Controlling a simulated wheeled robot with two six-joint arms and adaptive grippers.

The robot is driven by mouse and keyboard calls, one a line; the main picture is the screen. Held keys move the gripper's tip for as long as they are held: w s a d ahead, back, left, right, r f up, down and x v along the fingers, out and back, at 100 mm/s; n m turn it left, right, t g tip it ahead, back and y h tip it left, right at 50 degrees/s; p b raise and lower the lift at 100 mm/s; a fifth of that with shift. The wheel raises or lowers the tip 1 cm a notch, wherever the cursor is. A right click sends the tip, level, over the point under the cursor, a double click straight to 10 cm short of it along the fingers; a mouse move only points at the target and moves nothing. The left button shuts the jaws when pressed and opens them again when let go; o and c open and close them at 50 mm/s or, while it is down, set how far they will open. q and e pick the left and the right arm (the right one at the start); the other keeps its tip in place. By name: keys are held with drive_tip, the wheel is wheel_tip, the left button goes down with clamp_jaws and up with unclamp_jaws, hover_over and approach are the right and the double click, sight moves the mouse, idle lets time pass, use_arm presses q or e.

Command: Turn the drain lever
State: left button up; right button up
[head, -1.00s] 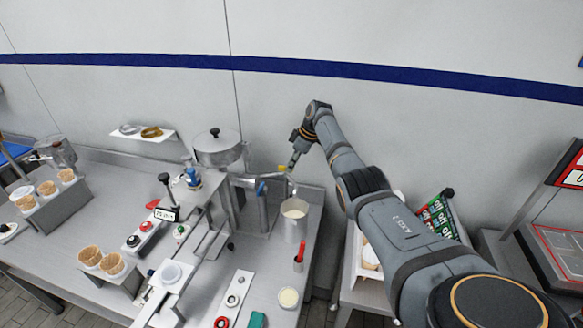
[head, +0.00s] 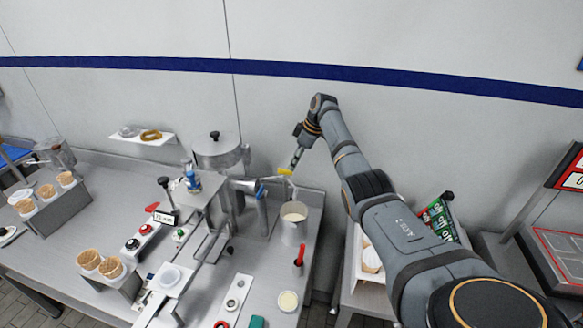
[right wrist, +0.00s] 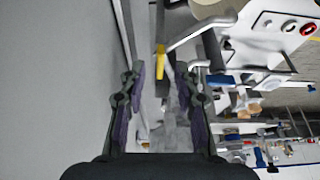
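A lever with a yellow grip (head: 285,171) sits at the back of the steel counter, above a metal pitcher (head: 293,228); I take it to be the drain lever. My right gripper (head: 294,168) reaches down to it from the upper right. In the right wrist view the right gripper (right wrist: 159,75) is open, its two dark fingers apart. The yellow grip (right wrist: 160,62) shows in the gap between them, and I see no clear contact. My left gripper is not in view.
A blue-ended pipe fitting (head: 260,190) is just left of the lever. A lidded steel pot (head: 217,152) stands behind it. A red-handled tool (head: 299,258) and a cream-filled cup (head: 288,300) are in front. The wall (head: 400,130) is close behind.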

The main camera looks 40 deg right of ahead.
drive_tip(key=v, duration=0.8)
drive_tip(key=shift+r, duration=0.2)
drive_tip(key=shift+s+d, duration=0.1)
